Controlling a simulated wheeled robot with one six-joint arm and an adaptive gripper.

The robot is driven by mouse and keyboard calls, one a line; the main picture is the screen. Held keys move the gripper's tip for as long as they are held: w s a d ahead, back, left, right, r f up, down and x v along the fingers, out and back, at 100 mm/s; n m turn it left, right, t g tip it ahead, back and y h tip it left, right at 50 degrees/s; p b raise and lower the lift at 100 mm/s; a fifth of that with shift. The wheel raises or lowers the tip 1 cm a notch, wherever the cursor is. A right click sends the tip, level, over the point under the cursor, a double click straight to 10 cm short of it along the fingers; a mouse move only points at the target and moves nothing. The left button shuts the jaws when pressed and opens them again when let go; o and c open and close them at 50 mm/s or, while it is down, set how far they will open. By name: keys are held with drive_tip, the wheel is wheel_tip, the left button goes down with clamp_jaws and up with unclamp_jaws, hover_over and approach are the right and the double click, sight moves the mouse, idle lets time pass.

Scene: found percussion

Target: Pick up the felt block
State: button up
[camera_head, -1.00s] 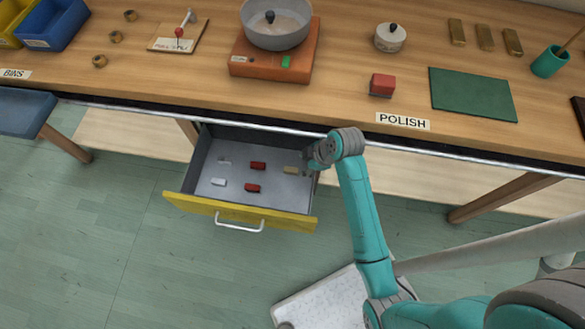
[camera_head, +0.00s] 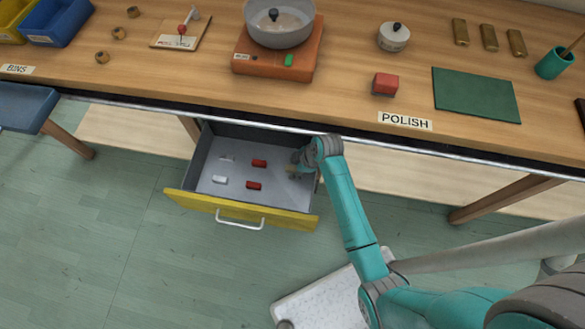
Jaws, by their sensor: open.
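A red-topped block with a grey lower part (camera_head: 385,84) sits on the bench above the POLISH label; it looks like the felt block, though I cannot be sure. The open drawer (camera_head: 285,221) with a yellow front holds small pieces: two red ones (camera_head: 259,163), pale ones on the left (camera_head: 220,180), and a tan one (camera_head: 291,168) at the right, now mostly hidden by my gripper. My gripper (camera_head: 293,167) is open, inside the right part of the drawer, over or beside the tan piece. Contact cannot be made out.
On the bench stand an orange scale (camera_head: 252,64) with a grey pan (camera_head: 280,32), a lidded pot (camera_head: 393,37), a green mat (camera_head: 475,94), brass bars (camera_head: 489,38) and a teal cup (camera_head: 553,63). The bench edge (camera_head: 330,129) overhangs the drawer's back. The floor in front is clear.

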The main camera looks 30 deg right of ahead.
drive_tip(key=shift+w+a+f, duration=0.15)
drive_tip(key=shift+f, duration=0.3)
drive_tip(key=c, duration=0.9)
drive_tip(key=shift+r, duration=0.8)
wheel_tip(320, 180, up, 11)
drive_tip(key=s+d, duration=0.8)
drive_tip(key=s, duration=0.1)
drive_tip(key=s+d, duration=0.4)
drive_tip(key=shift+s+d+f, duration=0.15)
drive_tip(key=shift+f, duration=0.1)
